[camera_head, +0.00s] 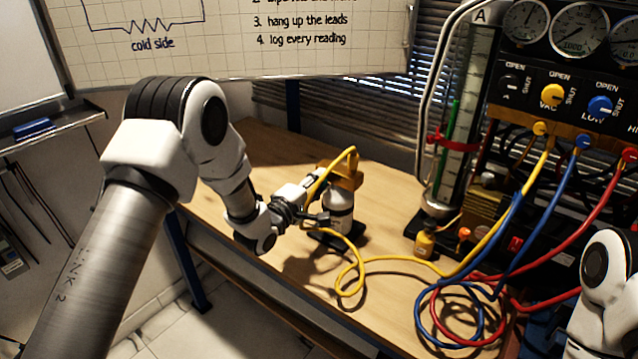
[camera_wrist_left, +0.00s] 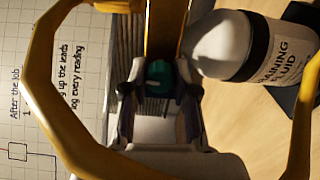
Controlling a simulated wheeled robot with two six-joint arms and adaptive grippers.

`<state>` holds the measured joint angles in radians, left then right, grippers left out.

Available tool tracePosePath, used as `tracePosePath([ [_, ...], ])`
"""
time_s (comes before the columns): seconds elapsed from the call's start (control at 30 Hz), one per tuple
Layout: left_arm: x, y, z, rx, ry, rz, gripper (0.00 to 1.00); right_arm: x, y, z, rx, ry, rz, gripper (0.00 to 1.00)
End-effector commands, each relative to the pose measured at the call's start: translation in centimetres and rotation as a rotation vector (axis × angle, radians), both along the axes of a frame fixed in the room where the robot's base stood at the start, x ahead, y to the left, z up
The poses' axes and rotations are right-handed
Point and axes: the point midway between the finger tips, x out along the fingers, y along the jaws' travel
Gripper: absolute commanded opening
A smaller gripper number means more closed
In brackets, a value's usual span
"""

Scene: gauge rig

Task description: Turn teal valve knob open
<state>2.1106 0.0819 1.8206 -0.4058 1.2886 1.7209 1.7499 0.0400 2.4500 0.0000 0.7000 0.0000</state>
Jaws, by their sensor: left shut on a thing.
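The teal valve knob (camera_wrist_left: 158,74) shows in the left wrist view, between the two fingertips of my left gripper (camera_wrist_left: 159,90). The gripper is shut on it. In the head view my left gripper (camera_head: 312,205) reaches the brass-coloured valve block (camera_head: 345,174) from the left and hides the knob. The block sits on top of a white bottle (camera_head: 338,209) standing on a dark base. The bottle (camera_wrist_left: 219,45) is labelled as training fluid in the wrist view. I cannot tell the knob's turn angle. My right arm shows at the right edge, its gripper out of view.
A yellow hose (camera_head: 352,262) loops from the block across the wooden bench (camera_head: 270,150) to the gauge panel (camera_head: 560,90). Blue and red hoses (camera_head: 433,310) coil at the front right.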

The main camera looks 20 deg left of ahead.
Motion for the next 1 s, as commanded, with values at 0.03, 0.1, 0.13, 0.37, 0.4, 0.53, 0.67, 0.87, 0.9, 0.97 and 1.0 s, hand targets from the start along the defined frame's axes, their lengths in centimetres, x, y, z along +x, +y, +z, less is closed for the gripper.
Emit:
tracePosePath([
  [0.03, 0.04, 0.03, 0.08, -0.02, 0.004, 0.001, 0.0, 0.0, 0.0, -0.04, 0.0, 0.0, 0.0, 0.6],
  [0.1, 0.04, 0.03, 0.08, -0.044, 0.013, 0.001, 0.0, 0.0, 0.0, -0.05, 0.0, 0.0, 0.0, 0.6],
  [0.13, 0.05, 0.04, 0.08, -0.054, 0.016, 0.001, 0.0, 0.0, 0.0, -0.06, 0.0, 0.0, 0.0, 0.6],
  [0.37, 0.03, 0.04, 0.08, -0.09, 0.028, 0.001, 0.0, 0.0, 0.0, -0.08, 0.0, 0.0, 0.0, 0.6],
  [0.4, 0.03, 0.04, 0.08, -0.092, 0.028, 0.001, 0.0, 0.0, 0.0, -0.08, 0.0, 0.0, 0.0, 0.6],
  [0.53, 0.03, 0.04, 0.07, -0.094, 0.029, 0.001, 0.0, 0.0, 0.0, -0.08, 0.0, 0.0, 0.0, 0.6],
  [0.67, 0.03, 0.04, 0.06, -0.094, 0.029, 0.001, 0.0, 0.0, 0.0, -0.08, 0.0, 0.0, 0.0, 0.6],
  [0.87, 0.02, 0.03, 0.04, -0.092, 0.03, 0.001, 0.54, 0.0, 0.0, -0.08, 0.0, 0.0, 0.0, 0.6],
  [0.9, 0.02, 0.03, 0.03, -0.092, 0.03, 0.001, 0.54, 0.0, 0.0, -0.08, 0.0, 0.0, 0.0, 0.6],
  [0.97, 0.02, 0.02, 0.02, -0.092, 0.03, 0.001, 0.54, 0.0, 0.0, -0.08, 0.0, 0.0, 0.0, 0.6],
  [1.0, 0.02, 0.02, 0.01, -0.092, 0.029, 0.0, 0.54, 0.0, 0.0, -0.08, 0.0, 0.0, 0.0, 0.6],
])
